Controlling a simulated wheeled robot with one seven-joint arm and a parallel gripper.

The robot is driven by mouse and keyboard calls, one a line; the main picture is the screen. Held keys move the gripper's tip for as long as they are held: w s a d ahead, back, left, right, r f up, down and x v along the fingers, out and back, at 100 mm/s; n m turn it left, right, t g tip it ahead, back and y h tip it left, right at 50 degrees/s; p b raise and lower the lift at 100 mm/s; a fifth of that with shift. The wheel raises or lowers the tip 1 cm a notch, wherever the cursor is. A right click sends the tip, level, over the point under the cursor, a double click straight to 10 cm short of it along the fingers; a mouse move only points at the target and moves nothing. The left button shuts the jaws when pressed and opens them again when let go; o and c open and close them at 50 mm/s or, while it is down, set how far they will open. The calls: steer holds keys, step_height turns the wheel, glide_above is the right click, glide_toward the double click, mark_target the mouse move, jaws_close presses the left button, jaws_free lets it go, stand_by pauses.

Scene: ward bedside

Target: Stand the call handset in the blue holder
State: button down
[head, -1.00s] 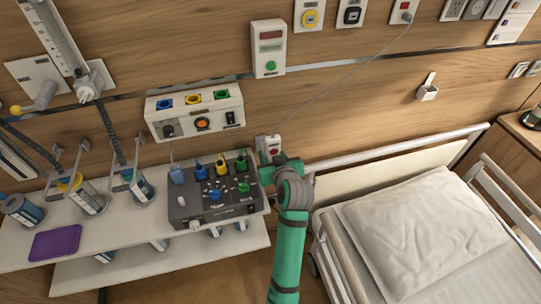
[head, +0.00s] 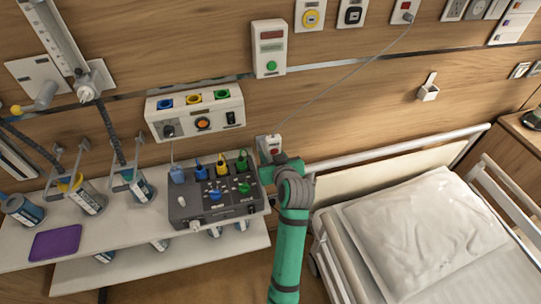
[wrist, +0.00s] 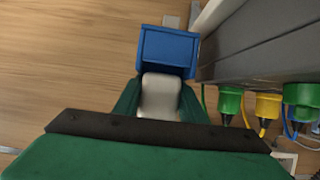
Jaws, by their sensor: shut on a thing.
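The call handset (head: 268,146) is pale with a red button, and its grey cord runs up to a wall socket. In the head view it stands out just above my gripper (head: 270,169), behind the grey console's right end. In the wrist view my green fingers (wrist: 160,104) are shut on a whitish piece of the handset (wrist: 160,92). A blue box-shaped thing (wrist: 167,52), seemingly the holder, lies right beyond it. I cannot tell whether the handset is in it or only in line with it. No blue holder shows clearly in the head view.
The grey console (head: 215,200) with coloured plugs stands close left of my gripper on a white shelf (head: 130,245); it shows at right in the wrist view (wrist: 265,45). A bed with a pillow (head: 425,225) is on the right. The cord (head: 345,74) crosses the wall.

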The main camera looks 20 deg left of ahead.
steer(key=shift+s+d+f+g, duration=0.2)
steer(key=shift+s+d+g, duration=0.05)
steer(key=shift+g, duration=0.05)
steer(key=shift+a+r, duration=0.15)
steer(key=shift+r, duration=1.5)
steer(key=shift+f, duration=0.1)
steer(key=shift+w+f, duration=0.1)
steer(key=shift+f, duration=0.6)
steer(key=shift+w+f, duration=0.1)
steer(key=shift+f, duration=0.2)
stand_by(1.5)
steer(key=shift+a, duration=0.15)
